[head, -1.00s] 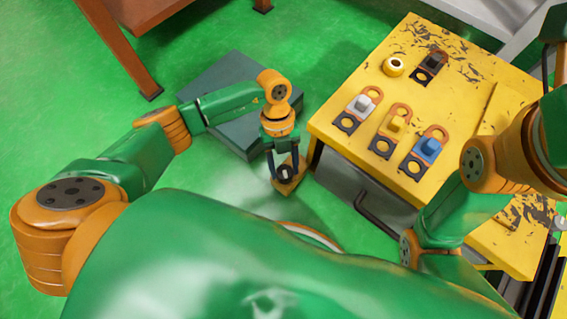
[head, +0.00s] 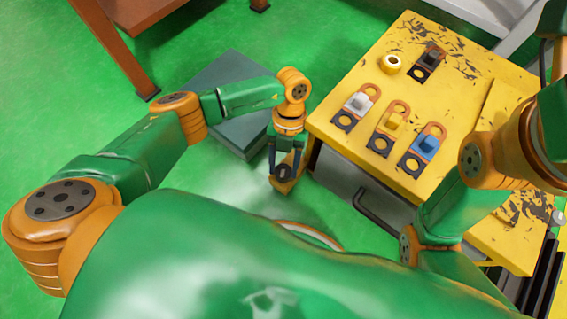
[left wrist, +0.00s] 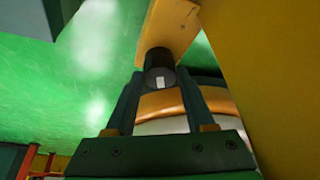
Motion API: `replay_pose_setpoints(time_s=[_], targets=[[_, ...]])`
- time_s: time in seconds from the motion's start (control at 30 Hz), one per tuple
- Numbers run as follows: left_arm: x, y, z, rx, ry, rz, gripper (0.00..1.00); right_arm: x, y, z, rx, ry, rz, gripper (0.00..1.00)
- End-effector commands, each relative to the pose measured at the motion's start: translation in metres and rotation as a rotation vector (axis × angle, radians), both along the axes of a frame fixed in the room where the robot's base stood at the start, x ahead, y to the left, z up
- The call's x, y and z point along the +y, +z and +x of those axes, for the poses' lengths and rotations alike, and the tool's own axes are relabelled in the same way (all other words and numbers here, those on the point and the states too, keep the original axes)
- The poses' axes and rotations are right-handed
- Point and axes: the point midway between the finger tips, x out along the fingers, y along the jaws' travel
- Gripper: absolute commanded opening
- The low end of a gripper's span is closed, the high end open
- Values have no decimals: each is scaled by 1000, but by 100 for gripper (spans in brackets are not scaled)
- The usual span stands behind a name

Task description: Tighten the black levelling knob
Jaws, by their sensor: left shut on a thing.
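The black levelling knob (head: 283,172) sits on a small yellow bracket (head: 285,187) low beside the yellow table. In the left wrist view the knob (left wrist: 160,62) is a dark cylinder with a small white mark on its end, against the yellow bracket (left wrist: 168,25). My left gripper (head: 285,166) reaches down to the bracket and is shut on the knob, one dark finger on each side. The fingers (left wrist: 160,77) also show in the left wrist view. My right arm comes in at the right, but its gripper is not in view.
The yellow table (head: 345,95) holds a yellow ring (head: 390,65) and several tagged blocks, including a white one (head: 357,103) and a blue one (head: 428,143). A dark handle (head: 375,212) sticks out of its side. A grey-green slab (head: 225,80) lies behind my left arm.

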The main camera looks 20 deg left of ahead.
Motion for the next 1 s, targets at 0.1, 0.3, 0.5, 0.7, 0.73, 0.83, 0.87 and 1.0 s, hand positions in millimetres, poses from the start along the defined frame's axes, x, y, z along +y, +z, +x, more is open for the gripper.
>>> replay_pose_setpoints(time_s=[0.1,0.3,0.5,0.7,0.73,0.83,0.87,1.0], targets=[[1,1,0,0,-1,2,0,0,1,0,-2,0,1,50],[1,1,0,0,-1,2,0,0,1,-1,-2,2,1,50],[0,1,0,0,0,1,85,0,1,-1,-2,2,2,50],[0,1,0,0,2,1,85,-1,0,0,0,1,3,50],[0,1,0,0,9,0,85,-1,0,0,1,0,3,50],[1,1,-1,3,111,-1,85,-1,1,0,0,-1,2,50],[2,1,-1,3,169,-1,85,-1,2,0,1,0,2,50],[5,-3,-3,3,539,-2,85,-1,-2,0,1,0,2,50]])
